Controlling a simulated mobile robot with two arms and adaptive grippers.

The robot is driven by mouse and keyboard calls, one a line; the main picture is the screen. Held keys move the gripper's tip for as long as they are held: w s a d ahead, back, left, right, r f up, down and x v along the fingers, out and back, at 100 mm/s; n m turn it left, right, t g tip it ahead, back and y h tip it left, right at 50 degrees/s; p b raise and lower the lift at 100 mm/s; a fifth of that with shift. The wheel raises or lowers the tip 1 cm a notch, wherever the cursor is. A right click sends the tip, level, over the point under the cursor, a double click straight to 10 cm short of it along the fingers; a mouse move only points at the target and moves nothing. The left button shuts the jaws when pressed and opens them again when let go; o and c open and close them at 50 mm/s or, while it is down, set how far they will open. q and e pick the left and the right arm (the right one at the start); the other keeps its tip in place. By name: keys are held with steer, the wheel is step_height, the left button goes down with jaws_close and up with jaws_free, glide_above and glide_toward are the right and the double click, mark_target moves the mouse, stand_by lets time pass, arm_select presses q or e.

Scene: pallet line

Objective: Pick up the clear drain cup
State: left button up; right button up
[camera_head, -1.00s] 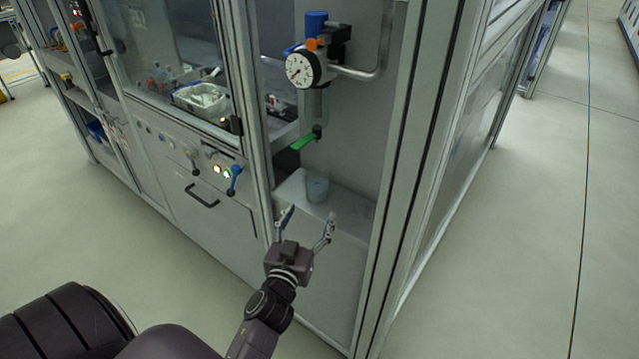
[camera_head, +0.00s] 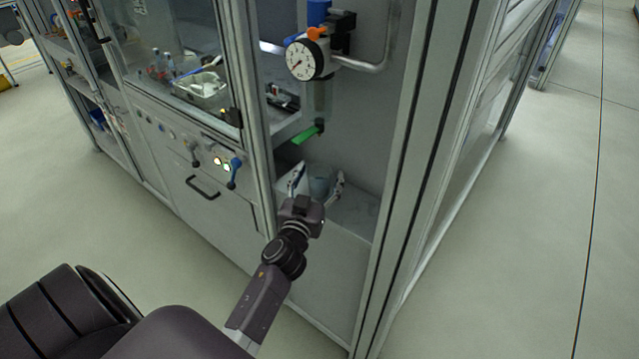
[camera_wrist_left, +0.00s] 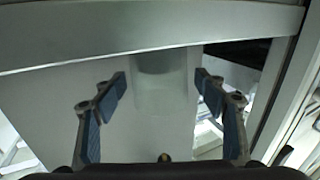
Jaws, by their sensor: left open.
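The clear drain cup (camera_head: 321,184) stands on the ledge inside the open bay, below the filter with the green lever. In the left wrist view the cup (camera_wrist_left: 160,88) is a faint, see-through shape between the two fingers. My left gripper (camera_head: 318,180) is open, with one finger on each side of the cup in the head view. In the wrist view its fingertips (camera_wrist_left: 160,84) show gaps to the cup on both sides. The gripper body hides the cup's lower front. My right gripper is not in view.
A pressure gauge (camera_head: 305,60) and a green lever (camera_head: 306,135) hang above the cup. Frame posts (camera_head: 256,130) stand left and right of the bay. The ledge (camera_head: 355,213) is bare to the right of the cup.

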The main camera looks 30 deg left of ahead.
arm_select(q)
steer(key=c, duration=1.3)
steer(key=shift+o, duration=0.2)
